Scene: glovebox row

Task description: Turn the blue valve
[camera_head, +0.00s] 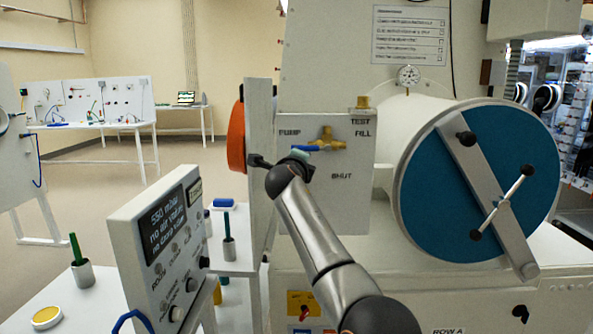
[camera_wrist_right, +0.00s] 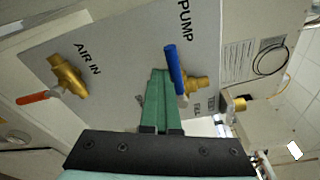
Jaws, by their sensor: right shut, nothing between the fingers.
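The blue valve handle (camera_head: 306,148) sits on a brass valve body (camera_head: 327,141) on the grey panel in the head view. The handle points left towards the word PUMP. In the right wrist view the blue handle (camera_wrist_right: 174,69) stands out from its brass body (camera_wrist_right: 198,86). My right gripper (camera_head: 299,155) is at the panel, just below the handle, partly hidden by my wrist. Its green fingers (camera_wrist_right: 160,73) are shut and empty, close beside the handle; I cannot tell whether they touch it. My left gripper is out of view.
A second brass valve (camera_wrist_right: 68,76) with a red handle (camera_wrist_right: 38,97) is by AIR IN. A round blue door (camera_head: 425,205) with a bar is right of the panel. A display box (camera_head: 165,250) and an orange ring (camera_head: 237,137) stand to the left.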

